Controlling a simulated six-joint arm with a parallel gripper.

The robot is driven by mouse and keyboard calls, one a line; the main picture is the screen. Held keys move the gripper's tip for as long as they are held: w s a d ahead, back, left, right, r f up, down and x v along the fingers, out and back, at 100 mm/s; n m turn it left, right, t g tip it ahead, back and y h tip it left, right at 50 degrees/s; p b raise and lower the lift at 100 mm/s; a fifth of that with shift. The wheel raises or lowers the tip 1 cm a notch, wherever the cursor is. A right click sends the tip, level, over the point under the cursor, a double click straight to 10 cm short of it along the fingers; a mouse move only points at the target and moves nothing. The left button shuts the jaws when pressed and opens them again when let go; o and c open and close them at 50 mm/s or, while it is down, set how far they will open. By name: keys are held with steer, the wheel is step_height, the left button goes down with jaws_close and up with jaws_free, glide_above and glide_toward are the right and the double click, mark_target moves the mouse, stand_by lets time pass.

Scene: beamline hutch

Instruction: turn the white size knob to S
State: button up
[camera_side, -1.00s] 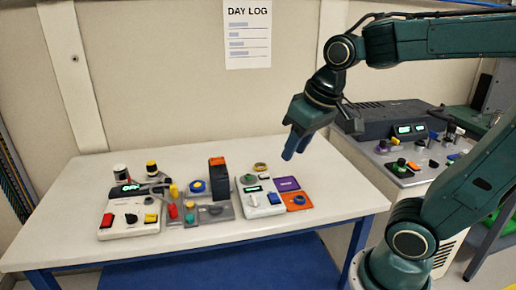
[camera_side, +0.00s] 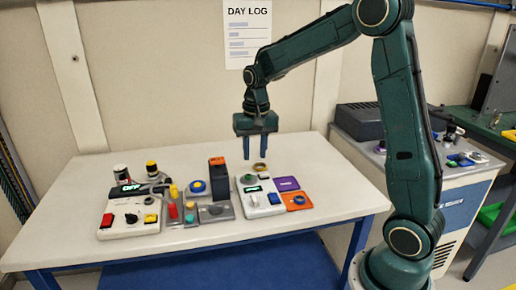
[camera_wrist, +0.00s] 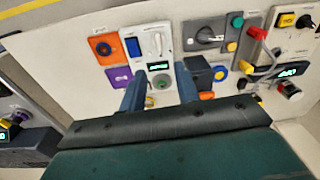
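The white knob (camera_wrist: 156,42) is on a white control box (camera_side: 262,208), beside a blue switch (camera_wrist: 133,47). It also shows, small, in the side view (camera_side: 254,201). Its scale letters and setting are too small to read. The same box carries a lit green display (camera_wrist: 158,66) and a grey-green round knob (camera_wrist: 162,82). My gripper (camera_side: 256,156) points down above the back of this box, clear of it. Its two fingers are apart with nothing between them; in the wrist view the gripper (camera_wrist: 160,88) frames the round knob, with the white knob beyond the fingertips.
Orange (camera_side: 298,201) and purple (camera_side: 286,184) tiles lie right of the box. A black block with an orange top (camera_side: 218,175) stands close on its left. Further left are a grey panel and another white control box (camera_side: 130,222). The table's right side (camera_side: 340,190) is clear.

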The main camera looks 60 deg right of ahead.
mark_target(254, 197)
steer(key=shift+w+d+f+m+g, duration=0.2)
steer(key=shift+w+d+f, duration=0.25)
steer(key=shift+f, duration=0.3)
steer(key=shift+w+d+f+m+g, duration=0.1)
steer(key=shift+w+d+f+m, duration=0.1)
steer(key=shift+w+d+f, duration=0.4)
steer(key=shift+s+a+f, duration=0.15)
steer(key=shift+s+f, duration=0.05)
steer(key=shift+s, duration=0.05)
step_height(254, 197, down, 14)
steer(key=shift+r, duration=0.25)
jaws_close()
